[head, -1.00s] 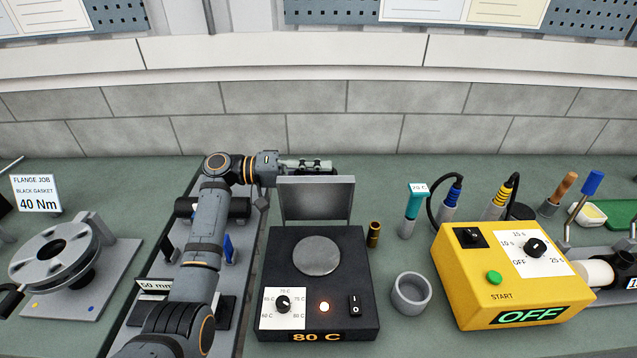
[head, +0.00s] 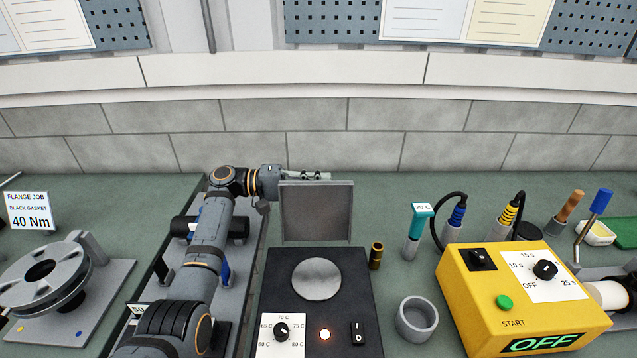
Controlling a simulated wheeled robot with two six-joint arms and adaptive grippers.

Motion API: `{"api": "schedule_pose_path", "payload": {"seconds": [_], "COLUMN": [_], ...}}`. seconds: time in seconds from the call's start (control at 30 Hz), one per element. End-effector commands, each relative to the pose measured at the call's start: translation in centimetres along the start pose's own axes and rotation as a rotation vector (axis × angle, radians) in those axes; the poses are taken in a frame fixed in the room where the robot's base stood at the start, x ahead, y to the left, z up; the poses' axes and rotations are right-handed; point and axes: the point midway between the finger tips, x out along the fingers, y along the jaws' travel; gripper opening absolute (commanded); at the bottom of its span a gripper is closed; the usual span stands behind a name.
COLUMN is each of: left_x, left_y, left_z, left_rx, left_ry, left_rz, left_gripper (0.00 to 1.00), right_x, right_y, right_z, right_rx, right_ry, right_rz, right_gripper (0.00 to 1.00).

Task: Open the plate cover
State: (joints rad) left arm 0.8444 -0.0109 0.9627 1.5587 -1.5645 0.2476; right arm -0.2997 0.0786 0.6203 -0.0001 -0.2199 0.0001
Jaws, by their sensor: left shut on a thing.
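The plate cover (head: 317,213) stands upright at the back of the black hot plate box, swung up off it. The round grey plate (head: 317,279) lies uncovered on the box (head: 348,293). My left gripper (head: 318,176) is at the cover's top edge, shut on it; the cover hides part of the fingers. My right gripper is not in view.
A small brass cylinder (head: 376,256) and a grey cup (head: 416,319) stand right of the box. Farther right is a yellow timer box (head: 520,293) reading OFF. A reel (head: 47,277) on a plate is at the left. A brick wall closes the back.

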Motion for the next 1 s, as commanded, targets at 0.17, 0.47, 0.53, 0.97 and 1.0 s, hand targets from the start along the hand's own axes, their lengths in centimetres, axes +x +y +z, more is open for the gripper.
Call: {"api": "schedule_pose_path", "payload": {"seconds": [0.17, 0.47, 0.53, 0.97, 1.0], "left_x": [0.0, 0.0, 0.0, -7.3, -8.2], "left_y": [0.0, 0.0, 0.0, 0.0, 0.0], "left_z": [-0.1, 0.0, 0.0, -0.1, -0.1], "left_rx": [0.003, 0.001, 0.001, 0.001, 0.000], "left_ry": [0.003, 0.001, 0.001, 0.004, 0.005], "left_rz": [-0.001, -0.001, -0.001, -0.004, -0.003], "left_gripper": [0.19, 0.37, 0.37, 0.37, 0.37], "right_x": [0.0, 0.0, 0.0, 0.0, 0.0], "right_y": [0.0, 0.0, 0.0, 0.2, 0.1], "right_z": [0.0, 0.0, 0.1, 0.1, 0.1], "right_rx": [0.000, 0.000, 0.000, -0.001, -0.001], "right_ry": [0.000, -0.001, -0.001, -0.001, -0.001], "right_rz": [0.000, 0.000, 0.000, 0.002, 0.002], "right_gripper": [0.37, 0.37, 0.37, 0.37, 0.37]}}
